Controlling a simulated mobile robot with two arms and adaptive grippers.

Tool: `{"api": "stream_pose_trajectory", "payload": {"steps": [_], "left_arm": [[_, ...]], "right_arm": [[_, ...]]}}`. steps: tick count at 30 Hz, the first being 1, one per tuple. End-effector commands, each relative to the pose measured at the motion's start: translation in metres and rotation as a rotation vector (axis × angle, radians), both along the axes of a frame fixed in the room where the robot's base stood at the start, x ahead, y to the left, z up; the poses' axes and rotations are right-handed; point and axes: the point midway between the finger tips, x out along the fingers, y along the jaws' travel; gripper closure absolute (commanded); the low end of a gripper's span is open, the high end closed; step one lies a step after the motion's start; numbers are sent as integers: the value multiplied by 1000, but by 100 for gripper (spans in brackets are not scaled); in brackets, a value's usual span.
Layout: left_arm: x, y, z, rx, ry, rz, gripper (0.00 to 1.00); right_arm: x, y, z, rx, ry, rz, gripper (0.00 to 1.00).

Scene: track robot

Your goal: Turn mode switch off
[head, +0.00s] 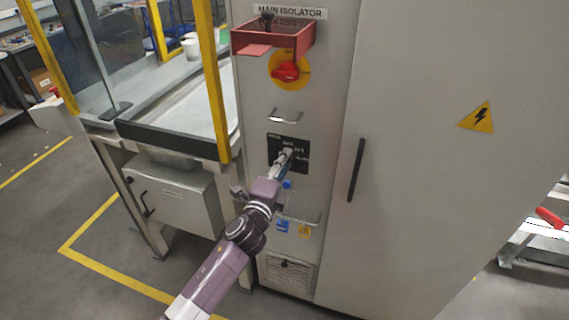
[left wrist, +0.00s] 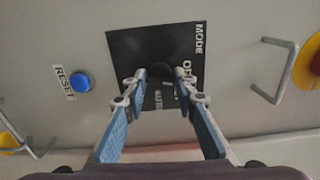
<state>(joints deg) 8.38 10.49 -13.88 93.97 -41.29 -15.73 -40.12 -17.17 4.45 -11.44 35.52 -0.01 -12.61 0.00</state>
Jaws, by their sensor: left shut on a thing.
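The mode switch has a black square plate (head: 275,142) on the narrow grey panel, with white lettering. In the left wrist view the plate (left wrist: 125,45) shows sideways, with "MODE" and part of "OFF" readable at its right. My left gripper (head: 285,157) reaches up to the plate. Its two blue-padded fingers (left wrist: 160,82) are shut on the dark switch knob (left wrist: 160,69), one on each side. The fingers and shadow hide much of the knob, so I cannot tell which way it points. My right gripper is not in view.
A blue reset button (left wrist: 79,82) is beside the plate, below it in the head view. A metal handle (head: 286,115) sticks out above the plate. Higher up are a red isolator knob (head: 286,72) and a red tray-like cover (head: 272,38). A tall cabinet door (head: 430,180) stands at right.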

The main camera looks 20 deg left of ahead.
Motion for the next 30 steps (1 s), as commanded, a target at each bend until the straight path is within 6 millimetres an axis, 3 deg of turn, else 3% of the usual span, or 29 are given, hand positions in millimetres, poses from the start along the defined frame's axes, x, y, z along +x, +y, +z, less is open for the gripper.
{"api": "stream_pose_trajectory", "payload": {"steps": [12,29,30], "left_arm": [[0,0,-1,-195,9,1,98],[0,0,-1,-221,10,1,98],[0,0,-1,-221,10,1,71]], "right_arm": [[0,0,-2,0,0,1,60],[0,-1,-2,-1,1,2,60],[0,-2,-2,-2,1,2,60]]}}
